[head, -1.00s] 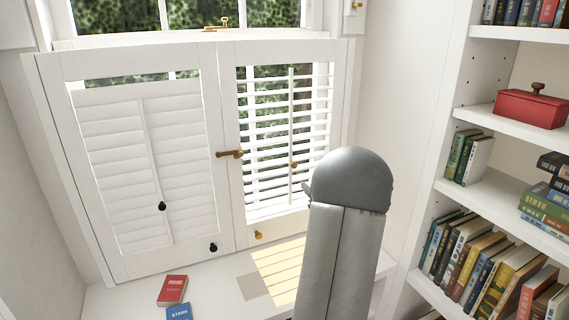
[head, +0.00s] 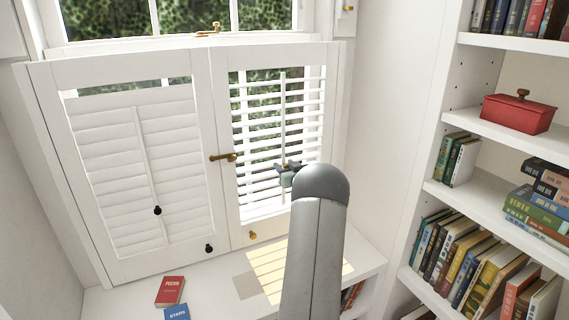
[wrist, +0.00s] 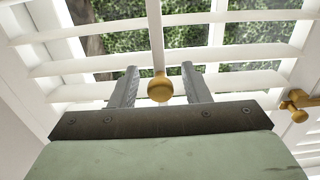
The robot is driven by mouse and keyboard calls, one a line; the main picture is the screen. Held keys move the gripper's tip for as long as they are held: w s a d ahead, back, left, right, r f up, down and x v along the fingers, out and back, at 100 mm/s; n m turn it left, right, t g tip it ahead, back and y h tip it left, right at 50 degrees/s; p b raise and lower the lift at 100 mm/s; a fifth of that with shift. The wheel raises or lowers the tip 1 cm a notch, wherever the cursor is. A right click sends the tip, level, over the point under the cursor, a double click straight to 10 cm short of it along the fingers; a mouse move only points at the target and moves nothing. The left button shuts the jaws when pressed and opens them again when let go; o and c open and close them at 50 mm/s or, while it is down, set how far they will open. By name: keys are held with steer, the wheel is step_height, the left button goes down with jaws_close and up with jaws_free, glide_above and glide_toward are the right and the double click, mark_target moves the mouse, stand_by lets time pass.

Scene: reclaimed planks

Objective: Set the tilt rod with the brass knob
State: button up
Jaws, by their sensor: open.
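The tilt rod (head: 283,110) with the brass knob runs upright down the front of the right shutter panel, whose slats are open. In the wrist view the brass knob (wrist: 160,88) sits between my two fingers, with a gap on each side. The tilt rod (wrist: 155,40) rises above it. My gripper (wrist: 158,84) is open around the knob and does not appear to touch it. In the head view my gripper (head: 287,168) is at the rod, and my arm hides the knob. The left panel's rod (head: 147,150) has a black knob (head: 157,211), and its slats are shut.
A brass latch (head: 223,157) sticks out between the panels. A small brass knob (head: 252,236) and a black knob (head: 208,248) are at the panels' bottoms. Red (head: 170,291) and blue (head: 177,312) books lie on the sill. A bookcase (head: 450,119) stands at right.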

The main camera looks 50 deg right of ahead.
steer(key=shift+w+d, duration=0.15)
steer(key=shift+w, duration=0.25)
jaws_close()
step_height(320, 180, down, 3)
steer(key=shift+r+b, duration=0.2)
steer(key=shift+b, duration=1.05)
jaws_free()
steer(key=shift+s, duration=0.1)
